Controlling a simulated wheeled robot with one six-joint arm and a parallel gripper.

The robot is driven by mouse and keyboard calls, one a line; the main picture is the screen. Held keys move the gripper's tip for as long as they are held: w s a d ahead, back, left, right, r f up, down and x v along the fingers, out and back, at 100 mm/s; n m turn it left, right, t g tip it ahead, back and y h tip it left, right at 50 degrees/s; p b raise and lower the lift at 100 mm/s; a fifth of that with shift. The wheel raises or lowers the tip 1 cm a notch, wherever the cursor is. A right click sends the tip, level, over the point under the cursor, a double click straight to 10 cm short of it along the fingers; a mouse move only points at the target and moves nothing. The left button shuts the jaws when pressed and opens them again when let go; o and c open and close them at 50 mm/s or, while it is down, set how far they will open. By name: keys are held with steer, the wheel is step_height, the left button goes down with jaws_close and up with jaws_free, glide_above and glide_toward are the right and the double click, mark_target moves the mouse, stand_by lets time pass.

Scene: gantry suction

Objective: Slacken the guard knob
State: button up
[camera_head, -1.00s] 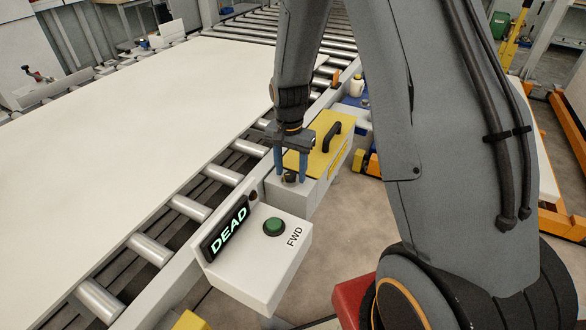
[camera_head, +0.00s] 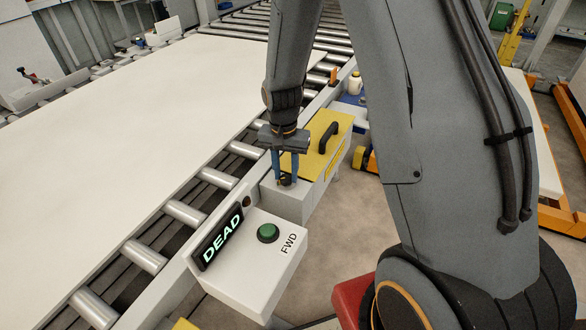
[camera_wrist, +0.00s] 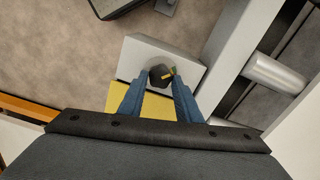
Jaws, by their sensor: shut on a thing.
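The guard knob (camera_wrist: 157,74) is a small dark round knob with a yellow mark, on the grey end of a box. In the head view the knob (camera_head: 285,181) is partly hidden between my fingertips. My gripper (camera_head: 286,180) points down over it, with its two blue fingers shut on the knob's sides. In the wrist view my gripper's fingertips (camera_wrist: 161,76) sit at either side of the knob. A green spot shows beside the right fingertip. The box has a yellow cover (camera_head: 318,140) with a black handle (camera_head: 328,137).
A white control box (camera_head: 250,268) with a green button (camera_head: 268,233) and a display reading DEAD (camera_head: 222,242) stands in front of the knob. A roller conveyor (camera_head: 185,213) bearing a large white sheet (camera_head: 120,140) runs along the left.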

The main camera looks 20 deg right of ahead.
mark_target(286, 179)
steer(key=n, duration=0.2)
steer(key=s+n, duration=0.1)
steer(key=n, duration=0.1)
steer(key=shift+r+p, duration=0.1)
steer(key=shift+p, duration=0.3)
steer(key=shift+c, duration=0.2)
steer(key=shift+n, duration=0.3)
steer(key=o, duration=1.1)
steer(key=shift+a, duration=0.1)
steer(key=shift+c, duration=0.2)
steer(key=shift+w, duration=0.1)
steer(key=shift+r, duration=0.3)
steer(key=r, duration=0.3)
steer(key=r+b, duration=0.1)
steer(key=r, duration=0.3)
steer(key=shift+s+a+r, duration=0.1)
steer(key=shift+s+r, duration=0.05)
steer(key=shift+s, duration=0.05)
